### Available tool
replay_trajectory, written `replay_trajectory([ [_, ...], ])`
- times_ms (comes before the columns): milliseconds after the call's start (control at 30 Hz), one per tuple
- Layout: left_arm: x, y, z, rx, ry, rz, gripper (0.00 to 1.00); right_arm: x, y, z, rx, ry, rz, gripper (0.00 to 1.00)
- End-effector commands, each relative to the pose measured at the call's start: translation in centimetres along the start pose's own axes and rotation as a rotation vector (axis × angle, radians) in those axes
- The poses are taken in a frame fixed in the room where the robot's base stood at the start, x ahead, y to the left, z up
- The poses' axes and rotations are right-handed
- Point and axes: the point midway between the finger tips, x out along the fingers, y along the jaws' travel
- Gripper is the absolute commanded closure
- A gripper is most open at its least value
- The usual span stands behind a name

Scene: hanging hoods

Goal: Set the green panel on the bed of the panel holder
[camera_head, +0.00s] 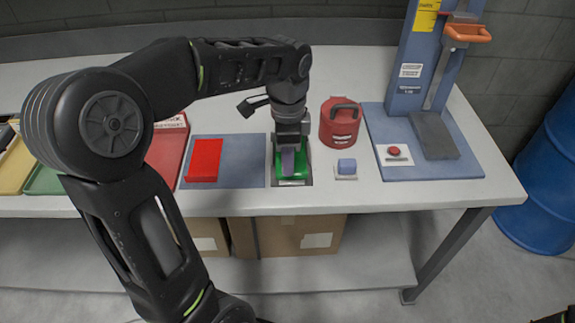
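The green panel (305,165) lies at the middle of the table, on or just over a dark-bordered holder (293,183). I take this as the panel holder; most of its bed is hidden under the panel and my gripper. My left gripper (289,160) points straight down over the panel's middle, and its fingers reach the panel. The fingers overlap a grey-purple upright part there, and I cannot tell whether they are closed on it.
A red block (204,160) lies on a blue mat (240,165) to the left. Farther right is a blue press stand (410,65) with a red button (394,151).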

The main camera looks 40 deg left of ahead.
Motion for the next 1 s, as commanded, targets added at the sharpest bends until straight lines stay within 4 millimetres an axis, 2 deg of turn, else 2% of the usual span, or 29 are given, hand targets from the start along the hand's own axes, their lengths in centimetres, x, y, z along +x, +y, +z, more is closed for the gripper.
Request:
replay_trajectory([
  [100,-2.2,-0.1,-0.1,0.001,0.003,-0.004,0.72,-0.1,0.0,0.0,0.0,0.0,0.0,0.64],
  [300,-4.3,0.0,0.0,0.0,0.001,0.0,0.72,-0.1,-0.1,0.0,0.0,0.0,0.0,0.64],
  [1000,-4.5,0.0,0.0,0.0,0.0,0.0,0.72,-0.1,-0.1,0.0,0.0,0.0,0.0,0.64],
])
